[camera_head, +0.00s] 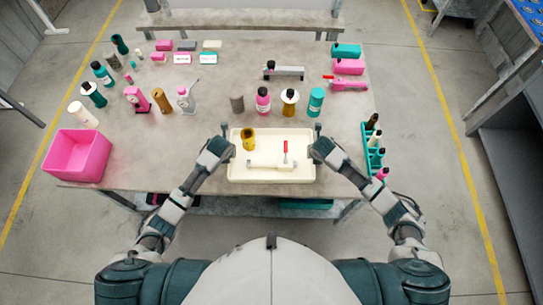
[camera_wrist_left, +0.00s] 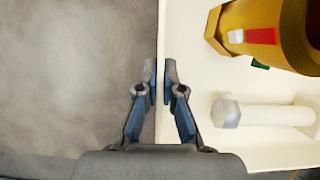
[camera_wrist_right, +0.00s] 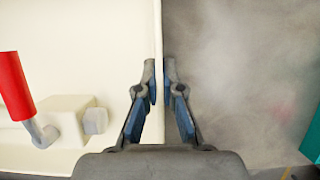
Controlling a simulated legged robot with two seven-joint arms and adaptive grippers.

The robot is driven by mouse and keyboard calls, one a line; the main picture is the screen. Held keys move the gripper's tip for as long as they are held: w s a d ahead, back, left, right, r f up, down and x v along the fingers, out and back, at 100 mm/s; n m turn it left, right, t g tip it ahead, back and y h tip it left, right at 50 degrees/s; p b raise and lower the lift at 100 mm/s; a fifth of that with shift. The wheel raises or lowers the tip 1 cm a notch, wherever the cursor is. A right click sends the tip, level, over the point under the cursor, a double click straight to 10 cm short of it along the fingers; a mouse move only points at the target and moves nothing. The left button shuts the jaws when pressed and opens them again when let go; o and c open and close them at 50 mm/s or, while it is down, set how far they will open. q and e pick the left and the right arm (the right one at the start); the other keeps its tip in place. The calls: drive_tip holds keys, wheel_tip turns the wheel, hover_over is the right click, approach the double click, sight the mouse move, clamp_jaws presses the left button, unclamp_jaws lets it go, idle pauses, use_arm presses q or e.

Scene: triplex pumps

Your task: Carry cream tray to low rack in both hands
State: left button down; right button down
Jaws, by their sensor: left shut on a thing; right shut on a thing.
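The cream tray (camera_head: 272,139) is at the front middle of the table in the head view. It holds a yellow-brown cylinder (camera_head: 248,140) and a cream fixture (camera_head: 280,165) with a red handle (camera_head: 285,150). My left gripper (camera_head: 229,150) is at the tray's left edge. In the left wrist view its fingers (camera_wrist_left: 160,82) are shut on the tray's rim (camera_wrist_left: 168,30). My right gripper (camera_head: 316,150) is at the right edge. In the right wrist view its fingers (camera_wrist_right: 160,82) are shut on the rim (camera_wrist_right: 157,25). Whether the tray touches the table is hard to tell.
A pink bin (camera_head: 78,155) stands at the table's front left corner. A teal holder with bottles (camera_head: 374,148) is at the right edge. Several bottles (camera_head: 263,100) stand just behind the tray. A dark shelf unit (camera_head: 510,165) stands at the far right beyond open floor (camera_head: 430,130).

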use_arm(q)
drive_tip(key=shift+r, duration=0.2)
use_arm(e)
drive_tip(key=shift+r, duration=0.2)
